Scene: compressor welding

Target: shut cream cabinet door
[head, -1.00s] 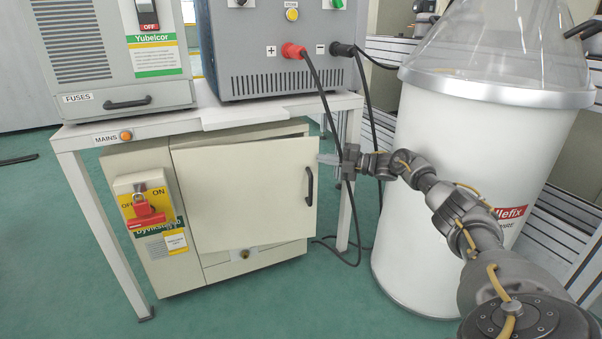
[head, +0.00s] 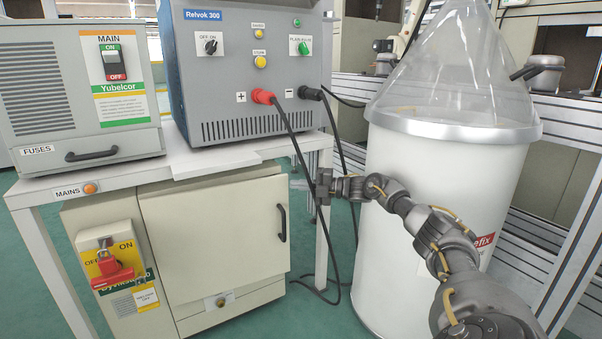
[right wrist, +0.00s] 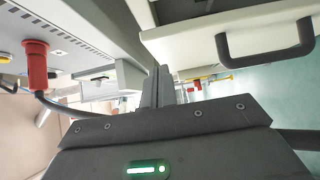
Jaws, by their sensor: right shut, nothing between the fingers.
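The cream cabinet door (head: 212,238) with its black handle (head: 281,222) is under the bench in the head view. It looks slightly ajar, standing a little proud of the cabinet body (head: 112,215) at its top and right edges. My right gripper (head: 300,185) is beside the door's free right edge, above the handle's level; contact cannot be told. In the right wrist view its fingers (right wrist: 158,88) are together and empty, with the door handle (right wrist: 265,48) at upper right. My left gripper is out of view.
A white drum (head: 425,210) with a clear cone stands right of the cabinet, close to my right arm. Black cables with a red plug (head: 263,97) hang from the blue-grey power unit (head: 245,65), near my gripper. A bench leg (head: 323,235) stands behind.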

